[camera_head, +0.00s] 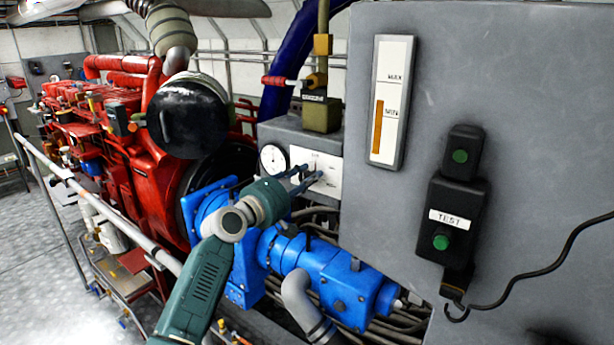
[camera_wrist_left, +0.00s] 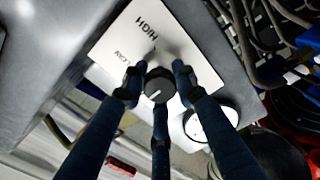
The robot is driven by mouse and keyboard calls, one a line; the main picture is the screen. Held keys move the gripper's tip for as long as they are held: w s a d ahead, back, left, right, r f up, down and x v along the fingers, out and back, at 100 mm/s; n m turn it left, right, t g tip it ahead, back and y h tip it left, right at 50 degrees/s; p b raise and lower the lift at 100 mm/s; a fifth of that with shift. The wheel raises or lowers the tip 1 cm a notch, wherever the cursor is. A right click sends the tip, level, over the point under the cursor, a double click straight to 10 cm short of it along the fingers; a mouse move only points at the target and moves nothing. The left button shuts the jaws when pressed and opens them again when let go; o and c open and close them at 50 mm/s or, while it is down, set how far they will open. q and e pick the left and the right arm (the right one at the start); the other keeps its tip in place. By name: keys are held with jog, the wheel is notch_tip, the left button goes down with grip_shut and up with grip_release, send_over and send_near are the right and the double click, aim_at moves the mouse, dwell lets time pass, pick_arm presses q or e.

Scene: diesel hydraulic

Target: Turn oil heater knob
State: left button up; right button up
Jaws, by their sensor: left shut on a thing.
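The oil heater knob (camera_wrist_left: 158,88) is round and black with a white pointer line, in the middle of the left wrist view. It sits on a white label plate (camera_wrist_left: 118,48) marked HIGH; other lettering is hard to read. The plate also shows on a grey box in the head view (camera_head: 327,186). My left gripper (camera_head: 312,178) reaches this plate from the left. Its blue fingers stand around the knob and are shut on it. In the head view the knob is too small and covered to make out. My right gripper is not in view.
A round dial (camera_head: 273,160) is beside the plate. A large grey cabinet (camera_head: 400,200) with a level gauge (camera_head: 391,102) and a black TEST button box (camera_head: 450,220) stands close at right. Blue machinery (camera_head: 320,270) lies below, a red engine (camera_head: 135,150) at left.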

pick_arm(q)
jog(key=shift+w+a+r, duration=0.1)
jog(key=shift+a+r, duration=0.15)
jog(key=shift+r, duration=0.2)
jog(key=o, duration=1.1)
jog(key=shift+o, duration=0.3)
jog(key=shift+a+f, duration=0.1)
jog(key=shift+f, duration=0.25)
jog(key=v, duration=1.2)
